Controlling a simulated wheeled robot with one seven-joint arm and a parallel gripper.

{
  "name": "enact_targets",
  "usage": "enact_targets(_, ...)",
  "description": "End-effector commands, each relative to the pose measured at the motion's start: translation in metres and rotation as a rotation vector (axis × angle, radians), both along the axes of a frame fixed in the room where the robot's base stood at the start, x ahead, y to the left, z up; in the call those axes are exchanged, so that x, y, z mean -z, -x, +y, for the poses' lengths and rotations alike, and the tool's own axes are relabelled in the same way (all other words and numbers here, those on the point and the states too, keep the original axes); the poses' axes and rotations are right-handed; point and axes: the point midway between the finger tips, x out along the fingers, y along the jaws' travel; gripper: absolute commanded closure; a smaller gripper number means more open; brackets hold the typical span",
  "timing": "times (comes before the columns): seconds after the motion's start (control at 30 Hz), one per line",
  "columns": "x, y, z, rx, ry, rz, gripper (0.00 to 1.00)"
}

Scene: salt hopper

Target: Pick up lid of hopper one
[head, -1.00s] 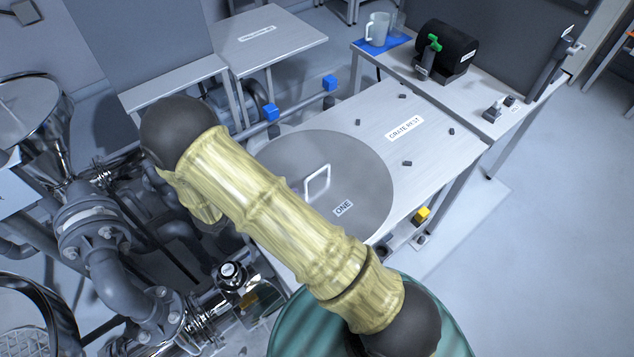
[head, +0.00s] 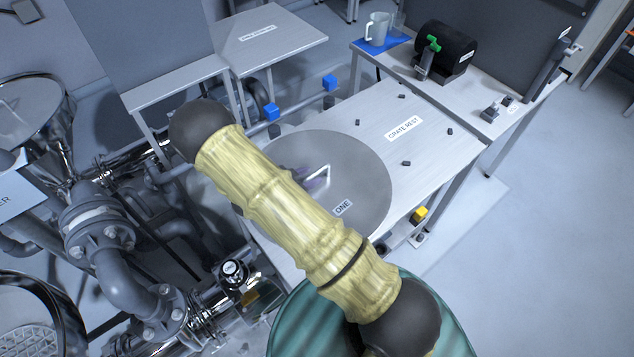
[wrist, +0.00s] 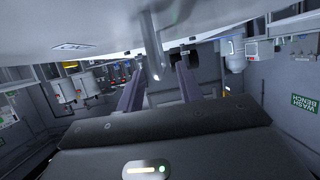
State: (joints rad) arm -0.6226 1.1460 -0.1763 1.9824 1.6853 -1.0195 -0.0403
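The lid of hopper one is a round grey disc (head: 362,165) with a "ONE" label and a pale loop handle (head: 326,174). It lies at the near left of the metal table. My arm covers its lower left part in the head view. My gripper (wrist: 160,75) is open in the wrist view, with two purple fingers apart. The handle (wrist: 152,45) stands between the fingers, with gaps visible on both sides. The lid's pale surface (wrist: 110,25) fills the top of the wrist view. In the head view, a purple finger (head: 312,184) shows beside the handle.
The table (head: 440,110) carries a "CRATE REST" label and several small dark pegs. A bench behind holds a mug (head: 376,28) and a black drum (head: 447,46). Pipes and a flanged elbow (head: 110,262) crowd the left. Floor on the right is clear.

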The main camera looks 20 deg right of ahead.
Motion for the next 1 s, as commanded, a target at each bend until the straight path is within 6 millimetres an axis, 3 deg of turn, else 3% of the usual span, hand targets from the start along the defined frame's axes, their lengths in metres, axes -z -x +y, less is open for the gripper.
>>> enact_targets(0.27, 0.011, -0.016, -0.031, 0.001, 0.001, 0.002, 0.64)
enact_targets(0.8, 0.012, -0.017, -0.032, 0.001, 0.001, -0.001, 0.64)
enact_targets(0.83, 0.012, -0.017, -0.032, 0.001, 0.001, 0.0, 0.66)
enact_targets(1.0, 0.012, -0.016, -0.032, 0.0, 0.0, -0.001, 0.99)
